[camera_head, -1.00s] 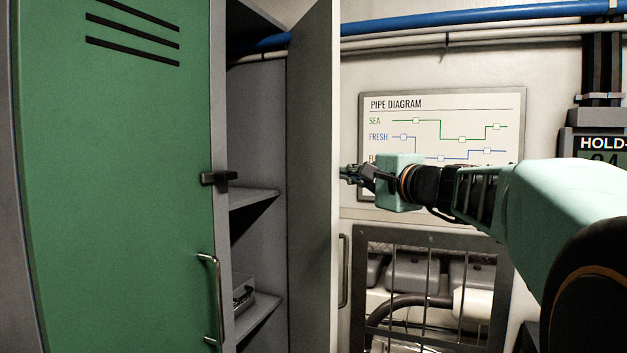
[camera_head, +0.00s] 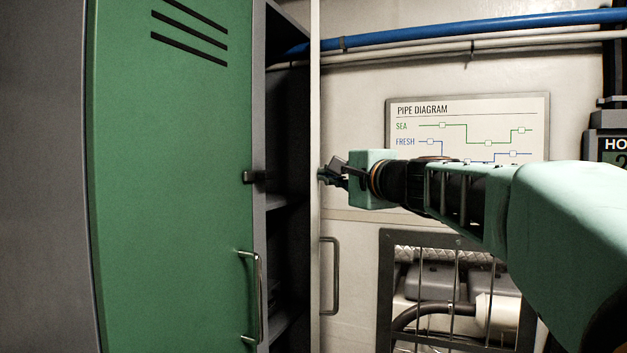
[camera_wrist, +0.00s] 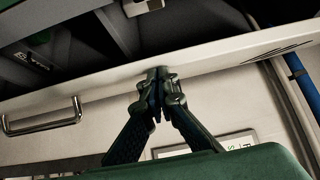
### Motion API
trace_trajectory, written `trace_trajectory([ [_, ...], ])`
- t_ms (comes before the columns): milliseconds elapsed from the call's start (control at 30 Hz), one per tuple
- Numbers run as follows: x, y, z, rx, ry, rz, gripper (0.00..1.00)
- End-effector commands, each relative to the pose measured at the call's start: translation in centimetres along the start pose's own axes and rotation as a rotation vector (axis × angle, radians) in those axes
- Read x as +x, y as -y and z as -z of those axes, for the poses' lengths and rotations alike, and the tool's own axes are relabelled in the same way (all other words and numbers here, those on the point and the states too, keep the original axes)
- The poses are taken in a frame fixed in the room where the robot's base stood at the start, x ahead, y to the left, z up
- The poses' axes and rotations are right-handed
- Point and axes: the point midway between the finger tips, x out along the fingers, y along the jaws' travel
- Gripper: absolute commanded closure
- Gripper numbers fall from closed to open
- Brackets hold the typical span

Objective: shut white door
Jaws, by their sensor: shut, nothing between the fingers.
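The white door (camera_head: 315,120) stands open and is seen nearly edge-on in the head view, right of the dark locker opening. Its bar handle (camera_head: 331,275) shows on its outer side. In the wrist view the door's pale outer face (camera_wrist: 100,95) crosses the picture, with the handle (camera_wrist: 42,118) at left. My gripper (camera_head: 322,173) is shut and empty, its tips at the outer side of the door above the handle. In the wrist view the tips (camera_wrist: 160,74) overlap the door near its edge; I cannot tell if they touch it.
A green locker door (camera_head: 175,190) with its own handle (camera_head: 258,295) is shut, left of the opening. A small dark latch (camera_head: 257,177) sticks out at its edge. Behind my arm are a pipe diagram (camera_head: 465,110), a grated wall opening (camera_head: 455,290) and a blue pipe (camera_head: 450,28).

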Motion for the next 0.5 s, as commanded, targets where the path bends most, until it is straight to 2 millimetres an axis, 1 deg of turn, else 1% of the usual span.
trace_trajectory([
  [33, 0.4, -0.1, -0.9, -0.001, 0.007, 0.001, 1.00],
  [300, 2.2, -0.1, -4.0, 0.000, 0.012, 0.001, 1.00],
  [500, 2.9, 0.0, -4.9, -0.001, 0.012, 0.000, 1.00],
])
